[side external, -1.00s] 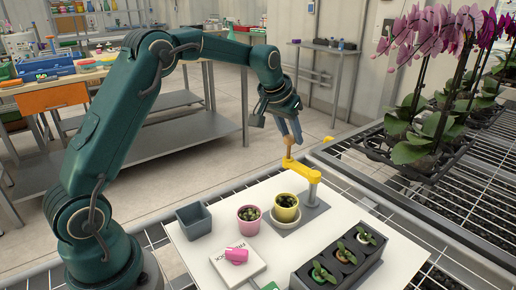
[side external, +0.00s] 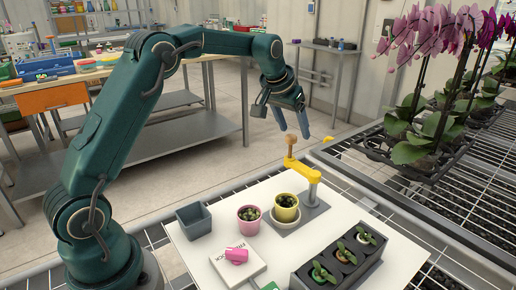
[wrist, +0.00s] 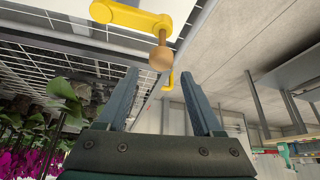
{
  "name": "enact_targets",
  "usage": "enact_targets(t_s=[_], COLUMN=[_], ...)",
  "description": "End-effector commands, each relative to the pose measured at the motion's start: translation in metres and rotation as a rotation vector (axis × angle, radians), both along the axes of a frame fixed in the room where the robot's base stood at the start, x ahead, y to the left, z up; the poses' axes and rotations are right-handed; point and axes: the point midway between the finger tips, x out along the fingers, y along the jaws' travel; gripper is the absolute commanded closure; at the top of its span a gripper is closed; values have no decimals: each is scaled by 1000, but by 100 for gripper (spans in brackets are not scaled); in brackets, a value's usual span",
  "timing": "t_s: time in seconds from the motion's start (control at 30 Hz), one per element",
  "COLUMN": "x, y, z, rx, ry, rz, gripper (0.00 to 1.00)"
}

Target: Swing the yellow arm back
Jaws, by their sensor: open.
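The yellow arm (side external: 303,170) reaches out from a grey post (side external: 312,190) on a grey base plate, with an upright wooden knob (side external: 290,145) at its free end. The arm points towards the back left, away from over the yellow pot (side external: 286,208), which stands in a pale saucer beside the post. My gripper (side external: 294,131) is open and empty just above the knob. In the wrist view, the knob (wrist: 161,58) shows beyond the spread fingertips of my gripper (wrist: 161,76), and the yellow arm (wrist: 130,17) is at the top. The fingers look clear of the knob.
On the white board (side external: 190,255) stand a grey square pot (side external: 193,221), a pink pot (side external: 249,219), a white box with a pink item (side external: 236,256), and a dark tray (side external: 325,278) of seedlings. Orchids (side external: 425,110) stand on the mesh bench at right. Above the board's back is free.

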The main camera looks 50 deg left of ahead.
Motion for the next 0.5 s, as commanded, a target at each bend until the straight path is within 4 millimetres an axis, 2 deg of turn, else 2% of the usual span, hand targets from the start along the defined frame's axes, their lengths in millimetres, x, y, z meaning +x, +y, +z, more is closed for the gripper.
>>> enact_targets(t_s=[0.5], x=[1], y=[0], z=[40], rx=[0], ry=[-2], rz=[0], gripper=[32])
